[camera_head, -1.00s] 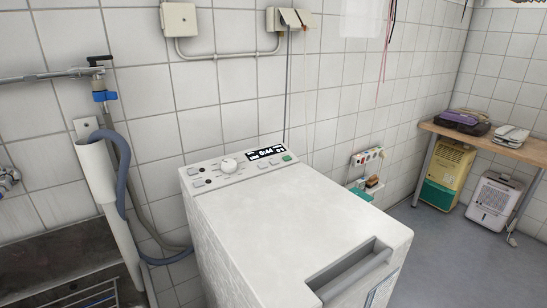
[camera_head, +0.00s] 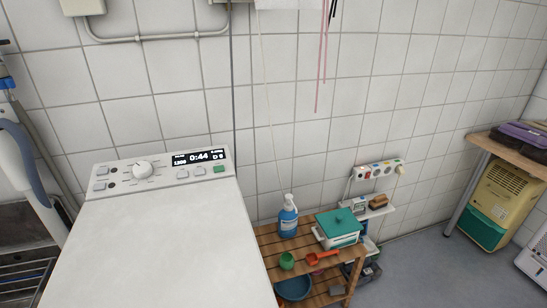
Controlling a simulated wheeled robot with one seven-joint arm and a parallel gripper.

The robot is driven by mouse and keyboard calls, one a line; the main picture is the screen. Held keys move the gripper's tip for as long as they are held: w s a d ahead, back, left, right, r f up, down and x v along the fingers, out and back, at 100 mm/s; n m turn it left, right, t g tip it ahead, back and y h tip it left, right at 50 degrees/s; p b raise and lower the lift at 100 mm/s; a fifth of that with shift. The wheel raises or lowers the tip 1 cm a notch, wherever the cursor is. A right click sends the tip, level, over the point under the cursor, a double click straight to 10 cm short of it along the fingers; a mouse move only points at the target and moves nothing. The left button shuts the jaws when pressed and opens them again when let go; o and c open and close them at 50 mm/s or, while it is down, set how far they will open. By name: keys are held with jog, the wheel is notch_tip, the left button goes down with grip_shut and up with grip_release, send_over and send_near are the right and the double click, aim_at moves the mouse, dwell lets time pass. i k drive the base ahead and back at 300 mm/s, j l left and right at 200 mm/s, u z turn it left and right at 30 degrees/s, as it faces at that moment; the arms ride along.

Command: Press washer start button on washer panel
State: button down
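The white washer (camera_head: 160,245) stands at the left of the head view, its top facing me. Its panel (camera_head: 125,172) runs along the back edge against the tiled wall. The panel has a round white dial (camera_head: 142,169), several small buttons, and a dark display (camera_head: 199,157) reading 0:44. A green button (camera_head: 219,169), the only green one, sits below the display at the panel's right end; its label is too small to read. My gripper is not in view.
A wooden slatted shelf (camera_head: 265,243) right of the washer holds a blue spray bottle (camera_head: 288,217), a teal-lidded box (camera_head: 338,229), a green cup (camera_head: 287,261) and an orange scoop (camera_head: 322,257). Floor (camera_head: 440,270) is open at right.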

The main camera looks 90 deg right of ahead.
aim_at(217, 169)
jog(key=k+l, duration=0.25)
jog(key=k, duration=0.25)
jog(key=k+l, duration=0.2)
jog(key=k, duration=0.3)
jog(key=k+l, duration=0.25)
jog(key=k, duration=0.25)
